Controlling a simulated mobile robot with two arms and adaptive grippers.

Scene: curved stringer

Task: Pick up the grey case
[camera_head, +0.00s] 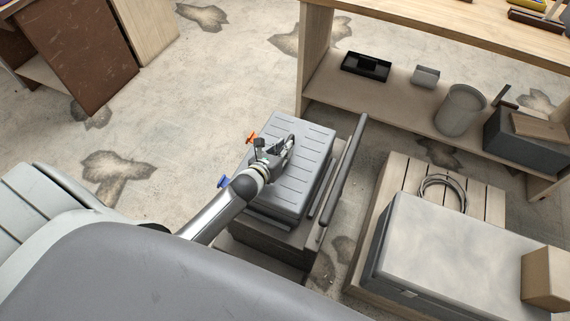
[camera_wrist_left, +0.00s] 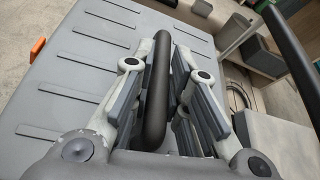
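The grey case (camera_head: 308,150), with a ribbed lid, lies on a dark low cart or box (camera_head: 268,248) in the middle of the head view. Its lid also fills the left of the left wrist view (camera_wrist_left: 60,85). A dark handle (camera_wrist_left: 156,90) stands up from the lid. My left gripper (camera_head: 288,150) is over the lid at the handle. In the left wrist view its fingers (camera_wrist_left: 160,100) are apart, one on each side of the handle, with a gap visible on the right side. The gripper partly hides the handle in the head view. My right gripper is not in view.
A dark bar (camera_head: 344,168) rises along the cart's right side, close to the case. Right of it, a large grey box (camera_head: 460,245) and a coiled cable (camera_head: 443,188) rest on a pallet (camera_head: 398,178). A wooden shelf (camera_head: 400,105) stands behind. Floor at left is clear.

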